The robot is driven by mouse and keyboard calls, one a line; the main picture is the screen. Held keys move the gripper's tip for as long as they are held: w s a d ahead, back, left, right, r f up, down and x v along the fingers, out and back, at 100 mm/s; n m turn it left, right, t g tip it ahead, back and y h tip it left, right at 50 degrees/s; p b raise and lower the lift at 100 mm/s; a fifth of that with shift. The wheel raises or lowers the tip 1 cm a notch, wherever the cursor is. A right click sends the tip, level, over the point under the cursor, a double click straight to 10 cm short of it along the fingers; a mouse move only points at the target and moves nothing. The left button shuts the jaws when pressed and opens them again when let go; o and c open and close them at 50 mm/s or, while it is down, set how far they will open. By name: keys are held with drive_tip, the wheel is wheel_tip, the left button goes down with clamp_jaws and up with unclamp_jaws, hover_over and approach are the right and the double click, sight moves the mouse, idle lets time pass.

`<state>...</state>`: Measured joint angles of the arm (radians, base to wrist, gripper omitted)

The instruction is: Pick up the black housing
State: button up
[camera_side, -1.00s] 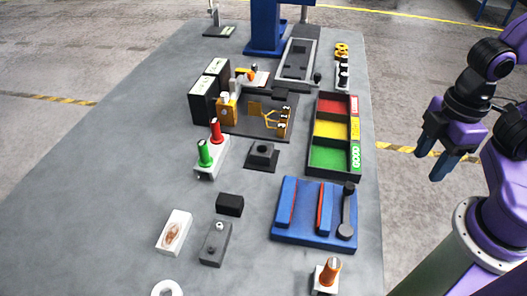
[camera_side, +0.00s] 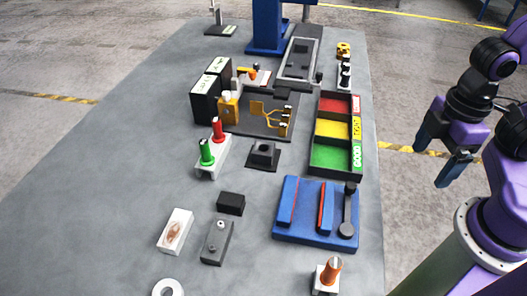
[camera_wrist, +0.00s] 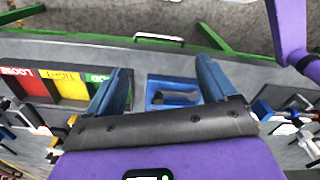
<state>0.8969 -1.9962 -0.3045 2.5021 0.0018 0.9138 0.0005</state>
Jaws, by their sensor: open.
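A small black block (camera_side: 231,203), plain and box-shaped, lies on the grey table left of the blue fixture; it looks like the black housing, though another black block (camera_side: 264,154) sits on a dark base plate farther back. My gripper (camera_side: 434,165) hangs in the air off the table's right edge, well apart from both. Its blue fingers are spread with nothing between them. In the wrist view my gripper (camera_wrist: 162,66) also shows open, with the blue fixture seen beyond the fingers. I cannot make out the black block there.
The blue fixture (camera_side: 284,233) and a tray of red, yellow and green bins (camera_side: 361,170) stand along the table's right side. Near the small block are a grey box (camera_side: 217,243), a white block (camera_side: 175,231) and a stand with red and green buttons (camera_side: 213,160). The table's left is clear.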

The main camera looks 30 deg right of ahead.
sight(264, 146)
drive_tip(key=w+a+f+n+t+h, duration=0.1)
drive_tip(key=w+a+n+t+h, duration=0.1)
drive_tip(key=w+a, duration=0.4)
drive_tip(key=w+a+f+n+t+h, duration=0.2)
drive_tip(key=w+a+n, duration=0.3)
drive_tip(key=a, duration=0.3)
drive_tip(key=w+a+f+n+t+h, duration=0.1)
drive_tip(key=w+a+n+h, duration=0.2)
drive_tip(key=w+a, duration=0.4)
drive_tip(key=shift+a+f+n+t+h, duration=0.15)
drive_tip(key=shift+n+t+h, duration=0.2)
drive_tip(key=shift+h, duration=0.45)
drive_tip(key=a+f+n+t+h, duration=0.1)
drive_tip(key=a+f+n+t, duration=0.25)
drive_tip(key=a, duration=0.45)
drive_tip(key=x, duration=0.6)
drive_tip(key=r+x, duration=0.1)
drive_tip(key=x, duration=0.4)
drive_tip(key=w+x, duration=0.1)
drive_tip(key=x, duration=0.5)
drive_tip(key=shift+w+d+r, duration=0.1)
drive_tip(key=shift+d+r, duration=0.05)
drive_tip(key=shift+d, duration=0.1)
